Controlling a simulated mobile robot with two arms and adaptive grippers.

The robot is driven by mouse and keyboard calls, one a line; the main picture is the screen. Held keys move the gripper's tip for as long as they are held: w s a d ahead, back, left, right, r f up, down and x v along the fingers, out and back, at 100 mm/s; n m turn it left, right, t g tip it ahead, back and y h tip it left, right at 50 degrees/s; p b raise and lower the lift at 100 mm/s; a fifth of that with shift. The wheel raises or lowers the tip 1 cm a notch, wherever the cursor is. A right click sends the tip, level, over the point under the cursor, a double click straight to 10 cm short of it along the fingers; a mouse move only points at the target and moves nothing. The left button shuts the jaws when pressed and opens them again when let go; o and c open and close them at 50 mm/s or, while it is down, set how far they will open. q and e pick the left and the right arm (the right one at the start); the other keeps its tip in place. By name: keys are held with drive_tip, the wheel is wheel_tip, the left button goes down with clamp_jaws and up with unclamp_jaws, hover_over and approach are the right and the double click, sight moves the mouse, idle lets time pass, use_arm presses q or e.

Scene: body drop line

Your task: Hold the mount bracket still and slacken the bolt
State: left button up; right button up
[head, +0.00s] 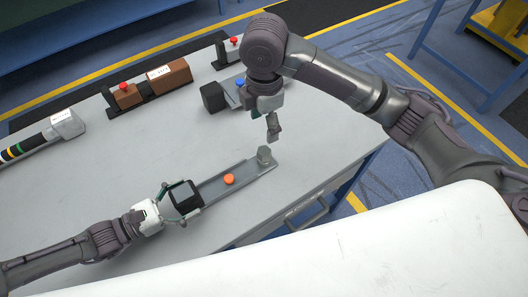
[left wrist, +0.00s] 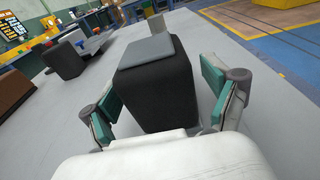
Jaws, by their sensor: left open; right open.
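The mount bracket, a long grey rail (head: 212,189), lies on the table with an orange round cap (head: 229,179) near its middle. A black block (head: 186,199) is at its left end and also fills the middle of the left wrist view (left wrist: 155,90). A grey hex bolt head (head: 264,155) stands at the right end. My left gripper (head: 177,204) is open, with its green-padded fingers (left wrist: 163,98) on either side of the black block; gaps show beside it. My right gripper (head: 273,133) is open, pointing down above the bolt, apart from it.
A similar unit with a black block (head: 213,97) and blue cap sits behind, partly hidden by my right arm. A brown box (head: 169,76), red-button units and a striped bar (head: 25,146) line the far side. The table (head: 110,185) is clear in front; a drawer handle (head: 307,213) is on its near side.

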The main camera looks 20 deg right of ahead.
use_arm(q)
drive_tip(key=v, duration=1.2)
drive_tip(key=shift+s+f, duration=0.1)
